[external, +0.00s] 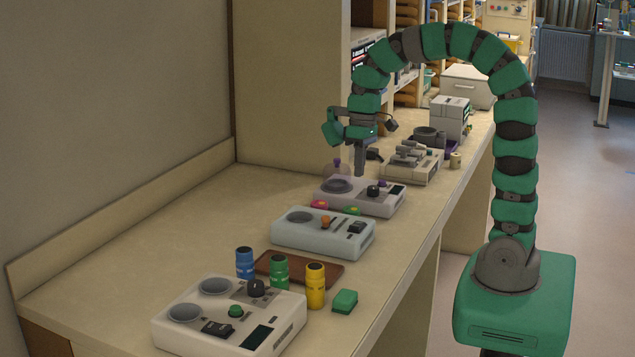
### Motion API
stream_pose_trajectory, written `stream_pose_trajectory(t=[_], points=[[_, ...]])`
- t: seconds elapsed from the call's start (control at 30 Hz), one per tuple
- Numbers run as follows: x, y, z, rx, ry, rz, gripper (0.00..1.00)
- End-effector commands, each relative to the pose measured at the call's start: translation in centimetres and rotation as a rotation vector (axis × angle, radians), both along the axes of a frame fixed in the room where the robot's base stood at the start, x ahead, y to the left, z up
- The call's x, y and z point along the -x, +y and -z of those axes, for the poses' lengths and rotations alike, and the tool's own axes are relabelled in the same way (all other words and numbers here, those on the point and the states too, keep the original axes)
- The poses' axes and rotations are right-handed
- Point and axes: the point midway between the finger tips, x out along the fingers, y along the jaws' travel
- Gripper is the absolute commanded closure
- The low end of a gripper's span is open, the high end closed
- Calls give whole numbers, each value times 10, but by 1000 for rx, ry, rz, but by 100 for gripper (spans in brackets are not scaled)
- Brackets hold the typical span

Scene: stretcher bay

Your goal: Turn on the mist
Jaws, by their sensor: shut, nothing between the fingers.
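My gripper (360,172) points straight down, its fingers shut and empty. Its tips are just above or at the back of a pale pinkish device (340,200); I cannot tell if they touch it. This device has a round grey disc (337,186), a black knob (373,191) and a dark display (397,190). A pale blue device (300,240) in front of it has a round disc, an orange knob (325,222) and a dark switch block (356,227). No mist shows, and no readable label tells which device makes it.
A white device (180,325) with two discs stands nearest. Blue (245,262), green (279,271) and yellow (316,285) bottles stand by a brown tray (325,273). A beige device (410,165) stands beyond my gripper. The counter's left side is clear.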

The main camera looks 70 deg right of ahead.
Motion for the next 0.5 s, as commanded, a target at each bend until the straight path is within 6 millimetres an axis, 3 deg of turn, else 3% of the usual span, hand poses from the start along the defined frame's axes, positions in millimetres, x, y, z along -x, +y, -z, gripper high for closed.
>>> stream_pose_trajectory(t=[0.5], points=[[2,15,91,-1,7,-1,100]])
